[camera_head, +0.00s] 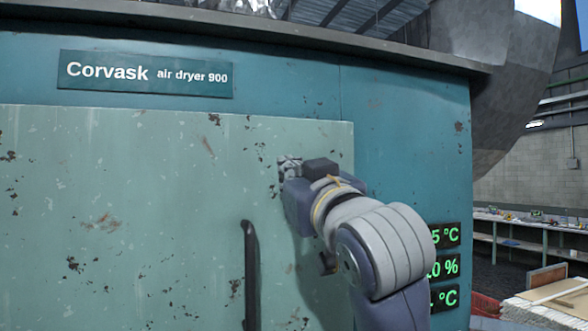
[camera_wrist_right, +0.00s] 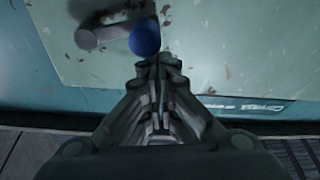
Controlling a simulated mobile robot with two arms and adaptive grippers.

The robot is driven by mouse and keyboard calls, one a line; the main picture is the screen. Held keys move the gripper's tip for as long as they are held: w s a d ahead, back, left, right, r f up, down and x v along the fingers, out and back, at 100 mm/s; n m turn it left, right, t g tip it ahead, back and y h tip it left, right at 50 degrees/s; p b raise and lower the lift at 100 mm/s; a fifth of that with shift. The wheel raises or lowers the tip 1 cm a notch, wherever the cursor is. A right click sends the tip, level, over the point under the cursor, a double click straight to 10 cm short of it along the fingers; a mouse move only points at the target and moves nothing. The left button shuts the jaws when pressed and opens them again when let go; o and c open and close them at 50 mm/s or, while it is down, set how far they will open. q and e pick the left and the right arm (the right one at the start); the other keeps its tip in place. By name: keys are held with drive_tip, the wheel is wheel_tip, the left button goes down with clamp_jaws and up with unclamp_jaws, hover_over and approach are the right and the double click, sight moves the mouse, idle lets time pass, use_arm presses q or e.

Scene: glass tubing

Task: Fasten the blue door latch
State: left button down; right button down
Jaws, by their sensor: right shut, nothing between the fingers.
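The latch shows in the right wrist view as a round blue knob (camera_wrist_right: 145,37) with a grey lever (camera_wrist_right: 98,36) running left from it, against the pale green door (camera_wrist_right: 225,50). In the head view I cannot make the latch out; my right arm covers part of the door's right side. The door (camera_head: 130,200) appears flat against the dryer front. My right gripper (camera_head: 287,168) is at the door's right part; its fingertips (camera_wrist_right: 158,66) are shut and empty, just beside the blue knob in the picture. I cannot tell whether they touch it. My left gripper is out of view.
A black vertical handle (camera_head: 251,275) stands out from the door, left of my right arm. The teal dryer cabinet (camera_head: 400,125) carries green displays (camera_head: 446,267) right of the arm. A pallet with pale boards (camera_head: 548,303) and a long bench (camera_head: 540,228) are at the right.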

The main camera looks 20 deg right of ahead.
drive_tip(key=d+f+n+g+y+b, duration=0.1)
drive_tip(key=d+f+n+y+b, duration=0.1)
drive_tip(key=d+f+n+b, duration=0.3)
drive_tip(key=shift+d+f+n+y+b, duration=0.15)
drive_tip(key=shift+f+n+y+b, duration=0.25)
drive_tip(key=shift+f+n, duration=1.25)
drive_tip(key=shift+w+f+m, duration=0.1)
drive_tip(key=shift+f+m, duration=0.15)
